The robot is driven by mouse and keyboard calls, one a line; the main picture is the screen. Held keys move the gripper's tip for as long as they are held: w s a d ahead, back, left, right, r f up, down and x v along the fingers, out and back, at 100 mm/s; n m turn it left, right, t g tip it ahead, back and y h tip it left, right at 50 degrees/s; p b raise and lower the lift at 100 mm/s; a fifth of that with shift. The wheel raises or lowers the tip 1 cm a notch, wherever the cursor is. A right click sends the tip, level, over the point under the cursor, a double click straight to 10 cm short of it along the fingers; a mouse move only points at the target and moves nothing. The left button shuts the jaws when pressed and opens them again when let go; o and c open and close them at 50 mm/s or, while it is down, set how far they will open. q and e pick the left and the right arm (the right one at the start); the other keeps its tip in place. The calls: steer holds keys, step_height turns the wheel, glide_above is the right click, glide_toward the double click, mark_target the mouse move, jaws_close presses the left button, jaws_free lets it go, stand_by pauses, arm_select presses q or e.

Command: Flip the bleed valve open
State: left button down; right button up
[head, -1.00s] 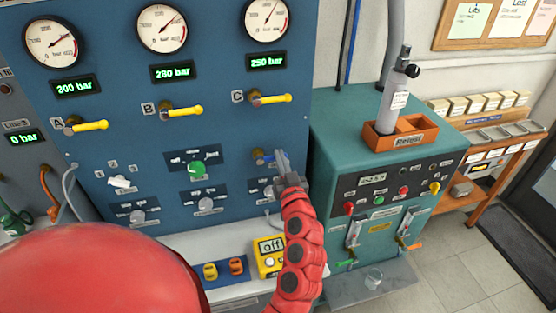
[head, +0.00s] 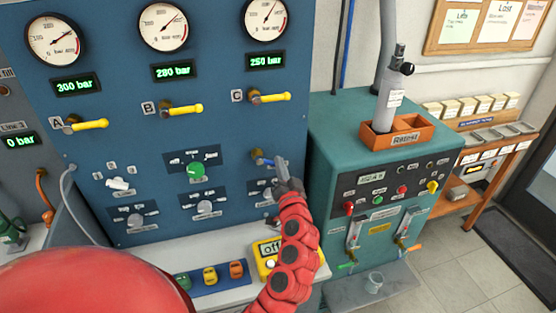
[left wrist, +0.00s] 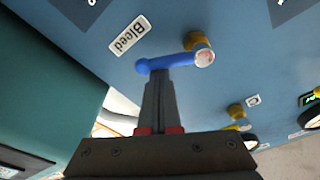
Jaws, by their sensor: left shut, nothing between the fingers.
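The bleed valve has a blue lever (head: 264,161) on a brass body (head: 256,154), on the right part of the blue panel in the head view. In the left wrist view the lever (left wrist: 172,64) lies roughly sideways from the brass body (left wrist: 199,42), beside a "Bleed" label (left wrist: 129,34). My left gripper (head: 281,164) is shut and empty, its fingertips (left wrist: 157,76) right at the lever, near its free end. I cannot tell whether they touch it. The fingers partly hide the lever's end in the head view. My right gripper is not in view.
Yellow-handled valves A (head: 86,126), B (head: 183,109) and C (head: 270,97) sit above. A green knob (head: 196,170) is left of the bleed valve. A yellow meter (head: 266,260) stands on the ledge below. A teal cabinet (head: 338,130) stands to the right.

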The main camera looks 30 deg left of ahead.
arm_select(q)
steer(key=s+f+m+p, duration=0.1)
steer(key=m, duration=0.3)
steer(key=a+f+m+h+p, duration=0.1)
steer(key=m+p, duration=0.1)
steer(key=m, duration=0.2)
steer(key=s+a+f+m+h+p, duration=0.1)
steer(key=f+m, duration=0.1)
steer(key=m, duration=0.2)
steer(key=shift+s+a, duration=0.15)
steer(key=shift+s, duration=0.15)
stand_by(0.3)
